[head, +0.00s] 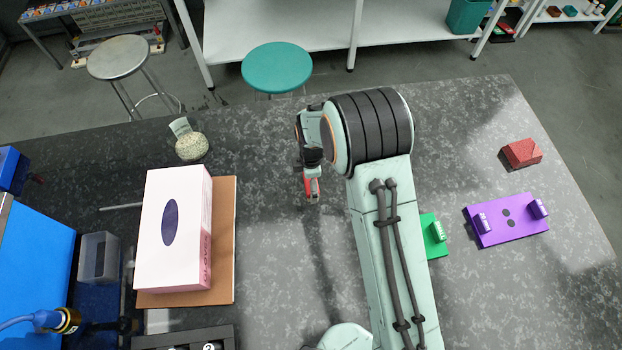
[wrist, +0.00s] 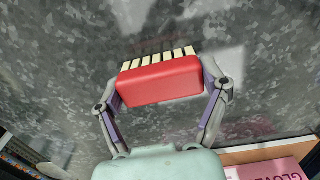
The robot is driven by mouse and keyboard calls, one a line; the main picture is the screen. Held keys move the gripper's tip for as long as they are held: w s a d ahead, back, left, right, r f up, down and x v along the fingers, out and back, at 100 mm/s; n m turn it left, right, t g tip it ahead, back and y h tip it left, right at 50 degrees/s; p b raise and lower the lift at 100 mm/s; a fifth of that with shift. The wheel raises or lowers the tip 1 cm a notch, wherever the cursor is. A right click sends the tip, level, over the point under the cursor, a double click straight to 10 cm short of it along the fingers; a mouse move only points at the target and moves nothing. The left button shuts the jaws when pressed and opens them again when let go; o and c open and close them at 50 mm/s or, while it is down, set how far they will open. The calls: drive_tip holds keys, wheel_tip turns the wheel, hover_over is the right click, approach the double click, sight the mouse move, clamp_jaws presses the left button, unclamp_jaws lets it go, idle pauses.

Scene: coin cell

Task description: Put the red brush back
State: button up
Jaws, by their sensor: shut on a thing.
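The red brush (wrist: 160,82) is a red block with a row of cream bristle tufts along its far side in the wrist view. My gripper (wrist: 163,77) is shut on it, one finger at each end. In the head view the red brush (head: 309,187) shows small below my gripper (head: 312,180), over the middle of the table; its height above the top is hard to judge. A purple plate (head: 507,226) with two labelled upright blocks lies at the right. A green plate (head: 433,247) with a similar block is partly hidden by my arm.
A dark red block (head: 522,153) lies at the back right of the speckled table (head: 270,220). A glove box (head: 170,268) on a brown board (head: 225,240) and a tipped beaker-like container (head: 191,146) stand at the left. The table between the board and my arm is clear.

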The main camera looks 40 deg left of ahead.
drive_tip(key=o, duration=1.1)
drive_tip(key=shift+r, duration=0.1)
wheel_tip(320, 180, up, 11)
drive_tip(key=shift+f, duration=0.1)
drive_tip(key=d+r+m, duration=0.6)
drive_tip(key=d, duration=0.2)
drive_tip(key=d+r+m, duration=0.5)
drive_tip(key=d, duration=0.4)
drive_tip(key=s+d+m, duration=0.4)
drive_tip(key=m, duration=0.1)
drive_tip(key=s+d+r+m, duration=0.1)
drive_tip(key=s+d+m, duration=0.3)
drive_tip(key=s+m, duration=0.1)
drive_tip(key=s+d+r+m, duration=0.1)
drive_tip(key=s+d+m, duration=0.3)
drive_tip(key=s+d, duration=0.1)
drive_tip(key=shift+m+y, duration=0.4)
